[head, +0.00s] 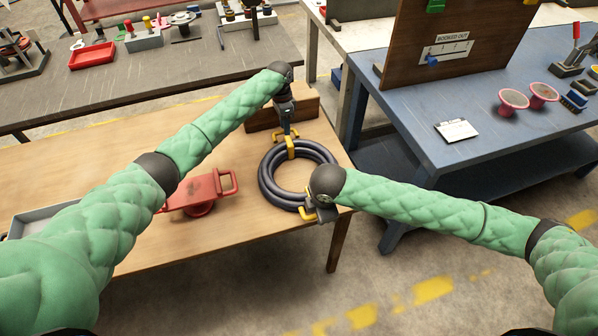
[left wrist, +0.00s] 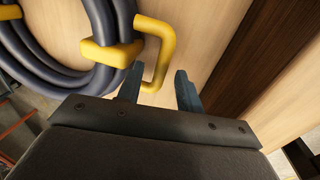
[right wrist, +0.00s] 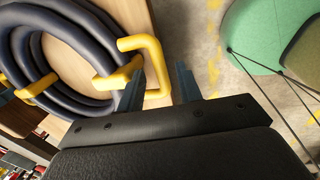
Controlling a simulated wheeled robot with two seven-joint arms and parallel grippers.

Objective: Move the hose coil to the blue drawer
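The hose coil (head: 268,185) is a dark grey ring with yellow handles, lying flat near the right end of the wooden table. My left gripper (head: 291,134) is at its far handle. In the left wrist view the fingers (left wrist: 158,82) are apart, with part of the yellow handle (left wrist: 166,45) between them. My right gripper (head: 318,211) is at the near right handle. In the right wrist view its fingers (right wrist: 160,80) are also apart, with the handle (right wrist: 152,55) reaching between them. I cannot make out a blue drawer.
A wooden block (head: 305,106) stands behind the coil. A red fixture (head: 197,193) with a handle sits to its left, and a grey tray (head: 45,217) is farther left. A blue workbench (head: 480,165) with an upright board (head: 425,60) and pink-rimmed bowls (head: 513,100) stands right, across a floor gap.

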